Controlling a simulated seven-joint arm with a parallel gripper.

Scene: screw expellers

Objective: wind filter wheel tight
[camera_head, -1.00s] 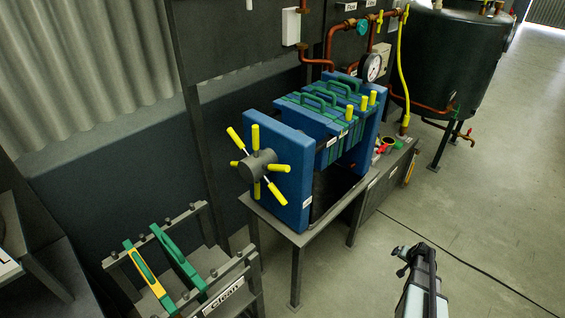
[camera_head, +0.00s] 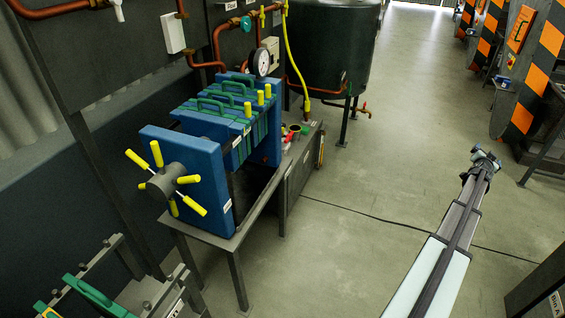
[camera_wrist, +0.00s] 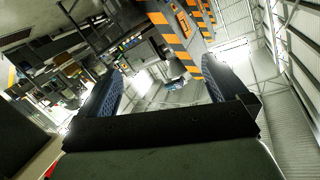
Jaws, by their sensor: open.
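The filter wheel (camera_head: 162,184) is a dark grey hub with several yellow-tipped spokes. It sits on the front of the blue end block (camera_head: 207,168) of the filter press, in the left part of the head view. Behind the block are blue and green plates (camera_head: 232,118) with green handles. My gripper (camera_head: 486,158) is far to the right of the wheel, over open floor, with nothing near it. In the wrist view my gripper (camera_wrist: 168,92) shows two dark fingers spread wide apart with nothing between them. The wheel cannot be made out in the wrist view.
The press stands on a grey metal table (camera_head: 225,240). A rack with green-handled plates (camera_head: 95,296) is at the lower left. A dark tank (camera_head: 330,45) stands behind, with a yellow hose (camera_head: 290,60) beside it. The floor between press and arm is clear except for a thin cable.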

